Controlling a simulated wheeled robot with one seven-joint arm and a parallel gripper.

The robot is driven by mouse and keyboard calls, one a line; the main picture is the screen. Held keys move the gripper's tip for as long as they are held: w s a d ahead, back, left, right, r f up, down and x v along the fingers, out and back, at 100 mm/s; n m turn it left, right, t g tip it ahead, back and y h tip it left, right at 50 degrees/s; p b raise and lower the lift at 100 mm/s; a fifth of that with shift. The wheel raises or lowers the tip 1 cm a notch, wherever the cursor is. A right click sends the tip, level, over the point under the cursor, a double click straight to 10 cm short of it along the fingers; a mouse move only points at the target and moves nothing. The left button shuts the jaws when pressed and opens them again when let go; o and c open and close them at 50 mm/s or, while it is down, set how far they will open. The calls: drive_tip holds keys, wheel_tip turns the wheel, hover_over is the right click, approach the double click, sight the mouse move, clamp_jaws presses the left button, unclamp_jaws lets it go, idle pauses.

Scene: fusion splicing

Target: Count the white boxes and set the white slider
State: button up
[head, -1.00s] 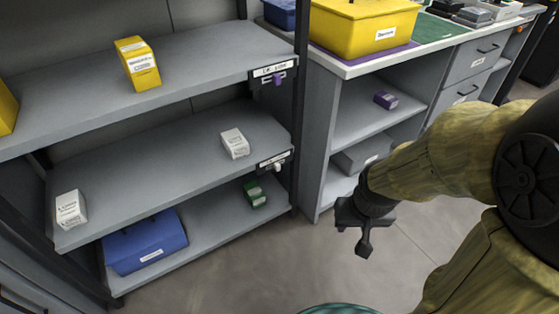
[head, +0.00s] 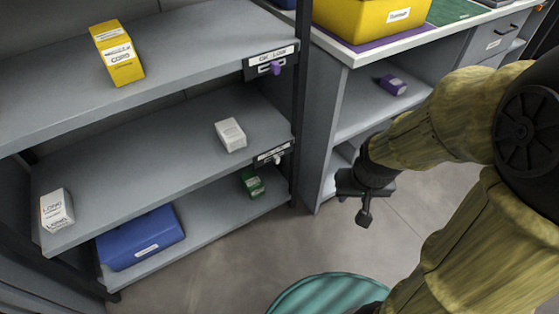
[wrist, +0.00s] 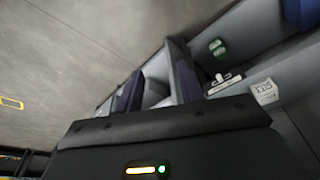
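One white box (head: 230,135) sits toward the right end of the middle shelf. Another white box (head: 56,210), marked LONG, stands at that shelf's left end. The white slider (head: 277,160) is on the label strip at the middle shelf's right front corner. In the wrist view a white box (wrist: 265,91) and the label strip's slider (wrist: 220,77) show small at right. My gripper (head: 364,212) hangs right of the shelf unit, clear of the slider. In the wrist view its dark fingers (wrist: 158,90) stand apart with nothing seen between them.
A yellow box (head: 117,53) and a purple slider (head: 277,68) are on the upper shelf. A blue bin (head: 140,237) and a green box (head: 252,183) are on the bottom shelf. A workbench with a yellow bin (head: 370,20) and purple box (head: 393,85) stands right.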

drive_tip(key=w+f+n+t+b, duration=0.3)
drive_tip(key=w+f, duration=0.4)
drive_tip(key=f, duration=0.1)
drive_tip(key=w+a+f+n+t+y+b, duration=0.3)
drive_tip(key=w+a+f+t+y+b, duration=0.2)
drive_tip(key=a+f+t+y+b, duration=0.3)
wheel_tip(320, 180, down, 5)
drive_tip(key=shift+r+n+t+y, duration=0.15)
drive_tip(key=shift+n+t+y, duration=0.15)
drive_tip(key=shift+t+y, duration=0.5)
drive_tip(key=shift+w+a, duration=0.1)
drive_tip(key=b, duration=0.7)
approach(278, 160)
drive_tip(key=x, duration=0.8)
drive_tip(key=shift+w+a, duration=0.1)
drive_tip(key=shift+w, duration=0.1)
drive_tip(key=shift+w+a+r, duration=0.1)
drive_tip(key=shift+w+a, duration=0.2)
drive_tip(key=shift+w, duration=0.1)
